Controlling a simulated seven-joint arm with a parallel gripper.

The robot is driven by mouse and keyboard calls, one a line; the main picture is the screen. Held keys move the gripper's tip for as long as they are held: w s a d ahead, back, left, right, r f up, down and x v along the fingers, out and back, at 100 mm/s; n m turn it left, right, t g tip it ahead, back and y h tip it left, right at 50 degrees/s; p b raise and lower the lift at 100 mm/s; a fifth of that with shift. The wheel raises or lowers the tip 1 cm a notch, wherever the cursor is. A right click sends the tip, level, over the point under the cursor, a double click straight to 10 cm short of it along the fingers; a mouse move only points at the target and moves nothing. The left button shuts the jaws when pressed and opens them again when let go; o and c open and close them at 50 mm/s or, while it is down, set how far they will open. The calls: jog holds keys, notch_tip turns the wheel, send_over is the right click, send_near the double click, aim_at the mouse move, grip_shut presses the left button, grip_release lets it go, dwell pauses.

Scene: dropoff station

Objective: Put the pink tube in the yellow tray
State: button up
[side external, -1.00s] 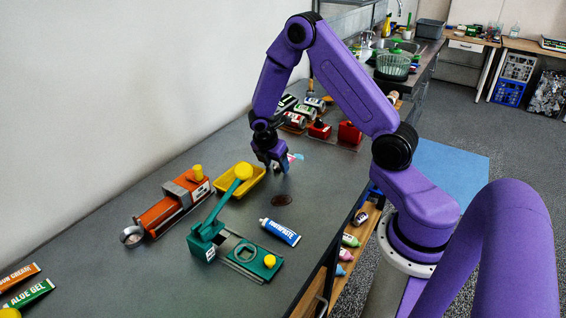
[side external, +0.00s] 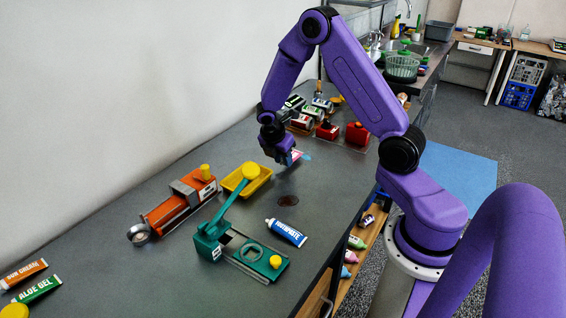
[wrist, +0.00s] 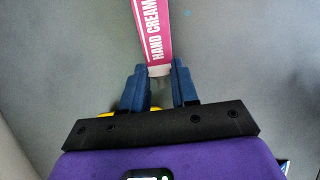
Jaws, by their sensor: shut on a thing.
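The pink tube (wrist: 154,32), lettered HAND CREAM, is between the blue fingers of my gripper (wrist: 159,88) in the wrist view. The yellow tray (side external: 258,184) lies on the table, left of and nearer than my gripper. The green press's arm and yellow knob hide part of the tray, so I cannot see all of its inside.
A green press (side external: 262,262) stands in front of the tray, its lever reaching over it. An orange device (side external: 178,207) is to the left. Cans and red items (side external: 327,130) stand behind my gripper.

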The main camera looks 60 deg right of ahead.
jog(key=s+a+r, duration=0.5)
jog(key=s+r, duration=0.6)
jog(key=s, duration=0.2)
jog(key=w+f+m+y, duration=0.1)
jog(key=w+m+y, duration=0.35)
jog(key=m, duration=0.75)
jog(key=w+a+f+m+y, duration=0.1)
jog(key=w+m+y, duration=0.1)
jog(key=w+m, duration=0.8)
jog(key=w+f+m+y, duration=0.1)
jog(key=w+m+y, duration=0.25)
jog(key=m, duration=1.05)
jog(key=shift+h, duration=0.4)
jog(key=f, duration=0.9)
jog(key=shift+w+a+f, duration=0.2)
jog(key=shift+f, duration=0.05)
jog(key=o, duration=0.8)
jog(key=shift+f, duration=0.1)
